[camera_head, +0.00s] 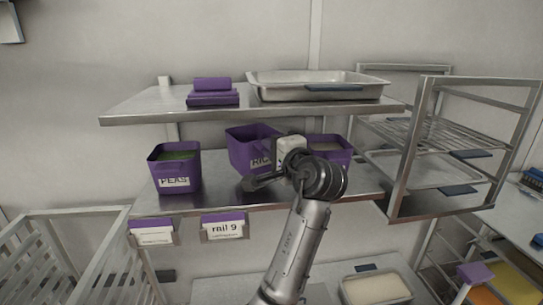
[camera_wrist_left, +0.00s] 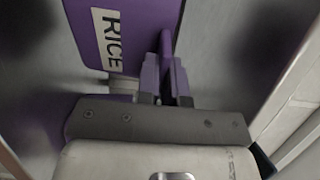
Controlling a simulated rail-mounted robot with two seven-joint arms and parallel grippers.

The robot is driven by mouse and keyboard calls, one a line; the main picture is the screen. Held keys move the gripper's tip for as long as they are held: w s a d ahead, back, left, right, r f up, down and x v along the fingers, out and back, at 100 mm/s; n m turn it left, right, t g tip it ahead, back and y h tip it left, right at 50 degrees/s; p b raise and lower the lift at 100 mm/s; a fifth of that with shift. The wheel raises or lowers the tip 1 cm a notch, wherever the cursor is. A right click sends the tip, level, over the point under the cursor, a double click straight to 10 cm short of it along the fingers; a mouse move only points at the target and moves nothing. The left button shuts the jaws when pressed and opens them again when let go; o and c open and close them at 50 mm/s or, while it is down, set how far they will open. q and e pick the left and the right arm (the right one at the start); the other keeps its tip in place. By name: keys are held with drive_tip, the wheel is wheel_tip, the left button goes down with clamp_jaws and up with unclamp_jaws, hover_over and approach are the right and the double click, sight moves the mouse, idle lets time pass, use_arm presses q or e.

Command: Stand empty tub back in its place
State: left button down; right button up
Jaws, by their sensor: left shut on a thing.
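A purple tub labelled RICE (camera_head: 243,151) is at the middle of the lower shelf (camera_head: 216,199), tilted in the head view, and I cannot tell whether its base touches the shelf. My left gripper (camera_head: 262,176) is in front of it. In the left wrist view the gripper (camera_wrist_left: 166,88) is shut on the purple tub (camera_wrist_left: 105,45), whose RICE label shows beside the fingers. The tub's inside is mostly hidden. My right gripper is not in view.
A PEAS tub (camera_head: 174,168) with green contents stands left on the lower shelf. Another purple tub (camera_head: 334,146) stands right, partly behind my arm. The upper shelf (camera_head: 145,102) holds a metal tray (camera_head: 322,92) and purple lids (camera_head: 212,98). A wire rack (camera_head: 424,150) stands right.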

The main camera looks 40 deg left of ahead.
use_arm(q)
wheel_tip(320, 180, down, 3)
drive_tip(key=shift+f+p, duration=0.15)
drive_tip(key=shift+p, duration=0.75)
drive_tip(key=shift+f, duration=0.25)
drive_tip(key=c, duration=1.3)
unclamp_jaws()
drive_tip(key=shift+o, duration=0.2)
